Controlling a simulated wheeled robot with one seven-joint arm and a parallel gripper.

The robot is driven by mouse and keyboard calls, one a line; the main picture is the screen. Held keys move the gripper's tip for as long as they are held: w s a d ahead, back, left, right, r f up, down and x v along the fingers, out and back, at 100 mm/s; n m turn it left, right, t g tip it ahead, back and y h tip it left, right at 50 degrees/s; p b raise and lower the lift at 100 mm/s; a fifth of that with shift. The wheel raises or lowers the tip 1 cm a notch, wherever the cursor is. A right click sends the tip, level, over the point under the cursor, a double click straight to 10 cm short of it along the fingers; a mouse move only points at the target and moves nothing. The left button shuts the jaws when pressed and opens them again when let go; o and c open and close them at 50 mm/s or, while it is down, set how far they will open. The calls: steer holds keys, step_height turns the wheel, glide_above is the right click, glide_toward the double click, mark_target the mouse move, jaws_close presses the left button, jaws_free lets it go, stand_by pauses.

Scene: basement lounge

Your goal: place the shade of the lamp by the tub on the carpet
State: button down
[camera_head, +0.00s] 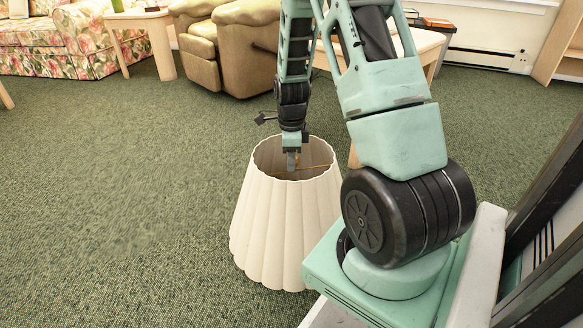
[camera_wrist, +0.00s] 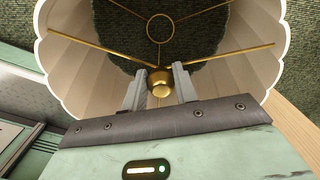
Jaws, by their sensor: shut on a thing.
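The lampshade (camera_head: 285,235) is cream, pleated and scalloped at the rim, and stands upright in front of me, left of my base. I cannot tell whether its lower rim touches the green carpet (camera_head: 120,190) or hangs just above it. My gripper (camera_head: 291,163) points down into the shade's top opening. In the wrist view, my gripper (camera_wrist: 160,84) is shut on the brass knob at the centre of the shade's thin brass spokes. The shade's inner wall (camera_wrist: 85,75) surrounds the fingers. No lamp base or bathtub is recognisable in view.
An olive padded armchair (camera_head: 230,45) stands behind the shade. A floral sofa (camera_head: 60,40) and a pale wooden side table (camera_head: 140,20) are at the back left. Another wooden table (camera_head: 425,42) with books is behind my arm. Open carpet lies left of the shade.

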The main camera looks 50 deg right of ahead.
steer(key=shift+f, duration=0.35)
steer(key=c, duration=1.1)
jaws_free()
step_height(320, 180, up, 12)
steer(key=p, duration=0.7)
steer(key=w+a+r+n, duration=0.1)
steer(key=a+r+n, duration=0.1)
steer(key=a+n, duration=0.3)
steer(key=w+a+r+n, duration=0.2)
steer(key=a+n, duration=0.1)
steer(key=a, duration=0.5)
steer(key=s+a+r+n+y, duration=0.1)
steer(key=s+a+r+n, duration=0.1)
steer(key=a+n, duration=0.4)
steer(key=s+a+r+n, duration=0.1)
steer(key=s+a+n, duration=0.15)
steer(key=a, duration=0.45)
steer(key=s+a+r+n, duration=0.2)
steer(key=s+a+n, duration=0.5)
steer(key=n, duration=0.2)
steer(key=s+a+r+n, duration=0.1)
steer(key=s+a+n, duration=0.6)
steer(key=n, duration=0.3)
steer(key=shift+s+a+r, duration=0.2)
steer(key=shift+s+r, duration=0.15)
steer(key=shift+s, duration=0.45)
